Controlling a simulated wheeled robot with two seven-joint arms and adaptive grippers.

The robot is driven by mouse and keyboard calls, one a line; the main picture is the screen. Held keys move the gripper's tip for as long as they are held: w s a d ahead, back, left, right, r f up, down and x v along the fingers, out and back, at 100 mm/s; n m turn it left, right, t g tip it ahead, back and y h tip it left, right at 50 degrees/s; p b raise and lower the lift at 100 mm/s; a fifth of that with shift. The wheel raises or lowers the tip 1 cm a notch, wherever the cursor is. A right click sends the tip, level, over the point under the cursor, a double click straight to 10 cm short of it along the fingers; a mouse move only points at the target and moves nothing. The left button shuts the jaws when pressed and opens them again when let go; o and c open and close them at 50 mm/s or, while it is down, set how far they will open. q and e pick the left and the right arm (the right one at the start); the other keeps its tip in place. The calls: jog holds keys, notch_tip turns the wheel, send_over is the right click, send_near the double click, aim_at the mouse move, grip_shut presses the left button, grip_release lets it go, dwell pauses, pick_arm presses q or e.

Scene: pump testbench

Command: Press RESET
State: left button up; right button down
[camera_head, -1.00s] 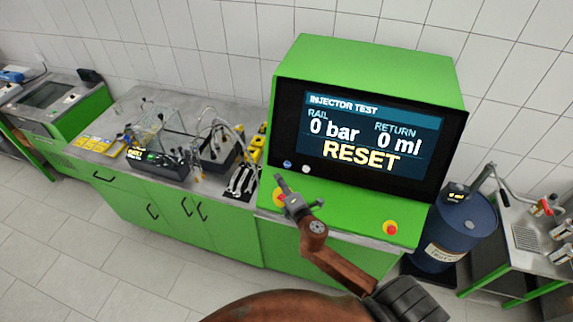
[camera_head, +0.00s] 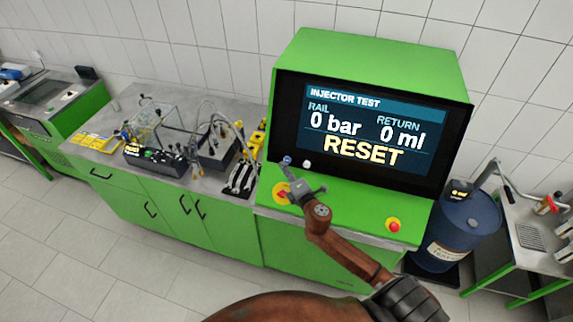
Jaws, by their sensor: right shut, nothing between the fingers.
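The green test bench cabinet (camera_head: 385,58) has a dark screen (camera_head: 372,128) that reads INJECTOR TEST, rail 0 bar, return 0 ml. A large yellow RESET (camera_head: 363,151) shows on the screen. Below the screen's lower left corner are a small blue button (camera_head: 287,160) and a white button (camera_head: 307,164). My right gripper (camera_head: 286,168) is shut and empty. Its tip lies at the blue button in the picture; I cannot tell whether it touches. The white button is just right of the tip. My left gripper is not in view.
A red emergency button (camera_head: 394,225) is on the ledge's right. Left of the cabinet, a grey worktop (camera_head: 207,185) carries cables and fixtures. A blue drum (camera_head: 466,225) stands right.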

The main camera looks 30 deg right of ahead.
jog(key=shift+w+d+f+b, duration=0.35)
jog(key=shift+w+d, duration=0.2)
jog(key=shift+d, duration=0.15)
dwell(1.0)
jog(key=shift+w+d+f, duration=0.2)
jog(key=shift+w+d, duration=0.1)
jog(key=shift+w+d+f+b, duration=0.2)
jog(key=shift+w+d+b, duration=0.05)
jog(key=shift+d+b, duration=0.1)
dwell(1.0)
dwell(0.3)
jog(key=shift+s+a+r+p, duration=0.4)
jog(key=shift+s+a+p, duration=0.15)
jog(key=shift+a, duration=0.1)
jog(key=shift+a, duration=0.1)
